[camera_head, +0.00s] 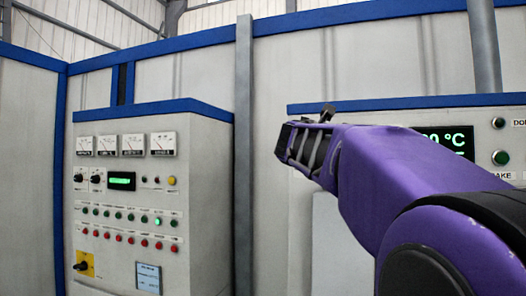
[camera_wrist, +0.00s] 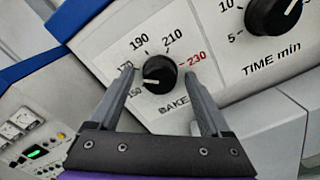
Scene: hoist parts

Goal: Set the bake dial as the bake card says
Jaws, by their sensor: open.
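The bake dial (camera_wrist: 160,74) is a round black knob on a pale panel in the wrist view. Its scale reads 150, 170, 190, 210 and a red 230. Its white mark points left, near the 150. My gripper (camera_wrist: 159,72) is open, with one finger on each side of the knob. I cannot tell whether either finger touches it. In the head view my purple arm hides the dial. A green display (camera_head: 457,140) there ends in "0 °C", its left part hidden by my arm. I see no readable bake card.
A time dial (camera_wrist: 273,12) in minutes is up and right of the bake dial. At left in the head view a control cabinet (camera_head: 200,170) carries gauges, lamps, a yellow switch (camera_head: 84,265) and a small blue-grey panel (camera_head: 148,277) with unreadable text.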

